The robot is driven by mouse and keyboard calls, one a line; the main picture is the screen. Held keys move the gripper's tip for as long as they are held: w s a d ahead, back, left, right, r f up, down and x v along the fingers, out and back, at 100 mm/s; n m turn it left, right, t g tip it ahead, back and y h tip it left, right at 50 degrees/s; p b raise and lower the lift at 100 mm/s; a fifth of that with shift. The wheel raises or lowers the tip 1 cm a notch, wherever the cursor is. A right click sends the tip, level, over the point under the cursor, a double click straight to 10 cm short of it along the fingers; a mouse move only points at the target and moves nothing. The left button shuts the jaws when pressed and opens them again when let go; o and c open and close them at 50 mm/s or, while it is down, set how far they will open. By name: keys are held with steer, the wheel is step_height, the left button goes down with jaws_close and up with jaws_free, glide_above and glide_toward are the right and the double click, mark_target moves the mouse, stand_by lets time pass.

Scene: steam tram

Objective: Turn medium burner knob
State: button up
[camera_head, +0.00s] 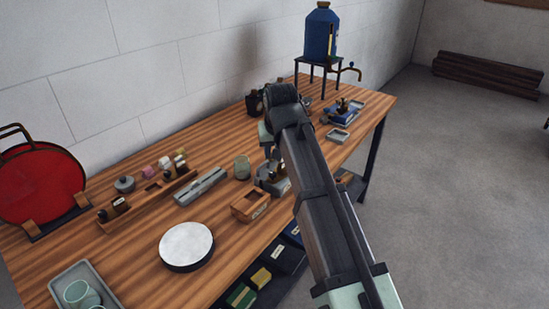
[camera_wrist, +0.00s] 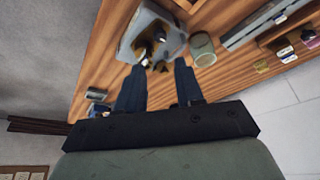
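A grey burner-like unit (camera_head: 272,181) stands on the wooden bench in the head view, partly hidden by my arm. A grey-white unit with dark and brass parts on top (camera_wrist: 150,35) lies just beyond my fingertips in the wrist view; it seems to be the same one. A blue-and-grey unit (camera_head: 342,113) stands farther along the bench. I cannot tell which one is medium, and no knob shows clearly. My gripper (camera_wrist: 159,64) is open, its two dark fingers apart. In the head view my gripper (camera_head: 266,131) is above the bench, its fingers mostly hidden.
A greenish cup (camera_head: 242,167) stands beside the grey unit and also shows in the wrist view (camera_wrist: 203,48). A wooden box (camera_head: 251,205), a grey case (camera_head: 201,186) and a white round plate (camera_head: 187,245) are nearby. A blue tank (camera_head: 321,35) stands on a rack behind.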

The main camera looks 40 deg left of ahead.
steer(key=shift+v, duration=0.85)
